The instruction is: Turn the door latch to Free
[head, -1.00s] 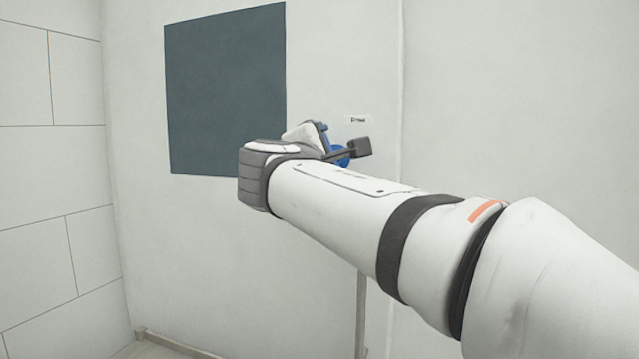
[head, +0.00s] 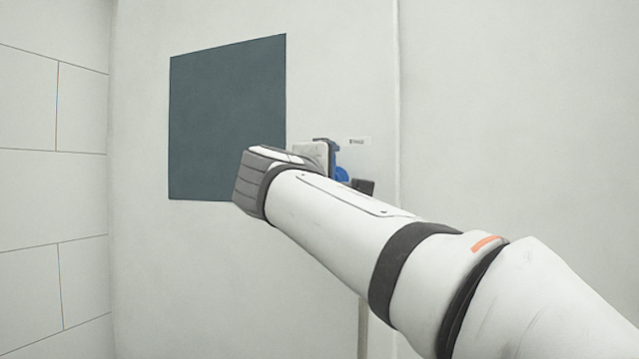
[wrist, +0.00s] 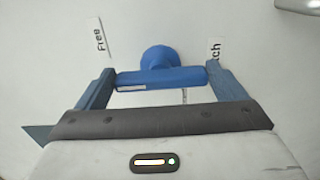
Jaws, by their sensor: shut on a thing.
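The blue door latch (wrist: 165,77) has a round hub against the pale door and a bar with a white strip near its left end. My gripper (wrist: 160,80) is shut on the latch bar, with one finger at each end of it. A "Free" label (wrist: 99,38) is left of the hub in the wrist view. A label ending in "ch" (wrist: 215,50) is to the right, partly hidden by a finger. In the head view, the blue latch (head: 342,175) shows only partly behind my gripper (head: 325,157).
A dark panel (head: 225,115) is set in the door (head: 140,250) left of the latch. A small label (head: 357,141) is above the latch. A tiled wall (head: 50,200) stands at the far left. A metallic part (wrist: 298,5) shows at the wrist view's top right.

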